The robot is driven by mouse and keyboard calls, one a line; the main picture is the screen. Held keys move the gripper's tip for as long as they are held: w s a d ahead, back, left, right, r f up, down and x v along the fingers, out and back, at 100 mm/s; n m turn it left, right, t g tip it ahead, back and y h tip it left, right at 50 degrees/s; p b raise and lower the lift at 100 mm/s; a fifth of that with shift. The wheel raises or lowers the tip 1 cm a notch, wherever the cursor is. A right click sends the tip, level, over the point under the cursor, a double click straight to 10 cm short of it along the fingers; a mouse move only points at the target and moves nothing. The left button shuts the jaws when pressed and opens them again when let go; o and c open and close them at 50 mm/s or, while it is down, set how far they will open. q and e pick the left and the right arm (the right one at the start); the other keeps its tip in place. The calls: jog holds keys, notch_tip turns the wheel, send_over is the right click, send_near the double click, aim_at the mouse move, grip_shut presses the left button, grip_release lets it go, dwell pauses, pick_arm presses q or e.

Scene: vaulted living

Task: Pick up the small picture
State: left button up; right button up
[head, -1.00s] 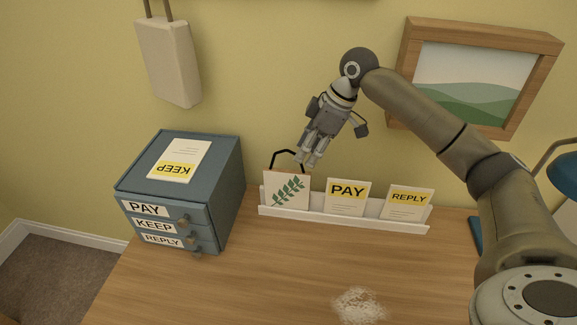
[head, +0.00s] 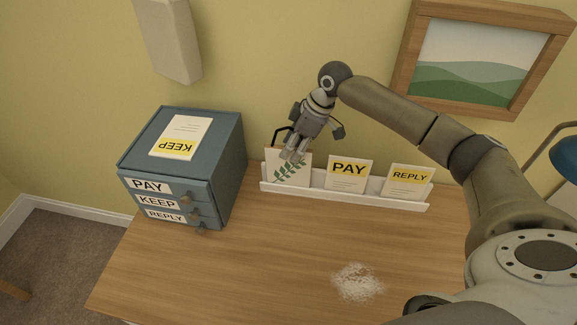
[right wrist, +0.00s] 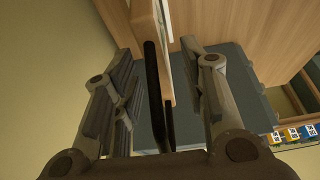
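The small picture (head: 283,174), a pale panel with a green leaf sprig and a black wire loop on top, stands at the left end of the white rack (head: 345,200). My right gripper (head: 294,155) points down at its top edge and covers part of it in the head view. In the right wrist view the right gripper's (right wrist: 158,55) fingers are apart, with the wooden edge of the picture (right wrist: 146,22) and the black loop (right wrist: 155,85) between them. No finger clearly touches it. My left gripper is not in view.
PAY (head: 347,174) and REPLY (head: 408,181) cards stand in the rack to the right. A blue drawer box (head: 222,165) with a KEEP card (head: 182,136) on top stands left. White powder (head: 357,283) lies on the otherwise clear desk front (head: 250,270). A framed landscape (head: 480,60) hangs behind my arm.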

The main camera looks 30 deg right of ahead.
jog(key=shift+w+f, duration=0.1)
jog(key=shift+f, duration=0.3)
jog(key=shift+c, duration=0.5)
grip_shut()
jog(key=shift+r, duration=0.2)
